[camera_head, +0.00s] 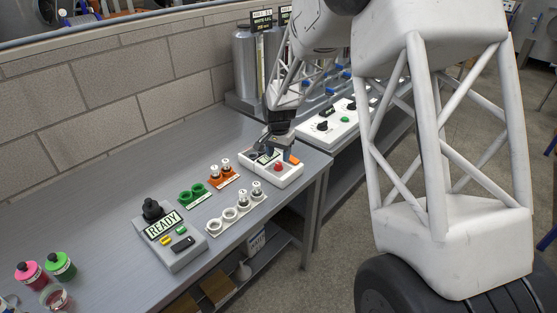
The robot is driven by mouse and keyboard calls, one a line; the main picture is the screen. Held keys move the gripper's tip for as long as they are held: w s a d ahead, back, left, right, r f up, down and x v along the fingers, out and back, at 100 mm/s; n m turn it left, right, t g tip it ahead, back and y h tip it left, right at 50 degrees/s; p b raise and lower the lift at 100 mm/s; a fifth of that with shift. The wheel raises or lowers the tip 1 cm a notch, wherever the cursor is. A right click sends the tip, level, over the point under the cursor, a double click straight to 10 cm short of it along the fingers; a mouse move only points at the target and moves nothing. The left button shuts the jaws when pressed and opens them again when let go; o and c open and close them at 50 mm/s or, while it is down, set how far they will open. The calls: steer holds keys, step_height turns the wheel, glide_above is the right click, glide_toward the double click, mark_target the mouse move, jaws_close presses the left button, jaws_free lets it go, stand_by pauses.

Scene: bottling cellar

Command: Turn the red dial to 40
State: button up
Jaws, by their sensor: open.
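The red dial (278,168) is a small round knob on a low white box (288,182) near the table's right front edge. Its setting is too small to read. A small display shows behind the dial, partly covered by my gripper. My gripper (282,156) is open, pointing down just above and behind the red dial. One finger with an orange part shows on the right. I cannot tell whether the fingers touch the box, and nothing shows between them.
A grey control box reading READY (167,241) with a black knob, a white rack (222,227) with white-capped pieces, green cups (193,194) and an orange rack (226,178) stand left of the box. Another white panel (344,127) lies behind. A brick wall borders the table.

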mark_target(279, 164)
steer(key=shift+r, duration=2)
steer(key=shift+s+r, duration=0.15)
steer(key=shift+r, duration=0.05)
steer(key=s+d+r+n, duration=0.1)
steer(key=s+d+r, duration=0.2)
steer(key=s+r, duration=0.3)
steer(key=s+d+r+n+t, duration=0.1)
steer(key=s+d+r, duration=0.25)
steer(key=s, duration=0.45)
steer(key=s+d+r+n, duration=0.1)
steer(key=s+d+r, duration=0.1)
steer(key=s+r, duration=0.4)
steer(key=s+d+n, duration=0.1)
steer(key=s+d, duration=0.1)
steer(key=s, duration=1.1)
steer(key=s+d+n+t, duration=0.1)
steer(key=s+d, duration=0.2)
steer(key=s, duration=1)
steer(key=shift+s+d+r+n+t, duration=0.2)
steer(key=shift+n+t, duration=0.1)
steer(key=shift+n, duration=0.1)
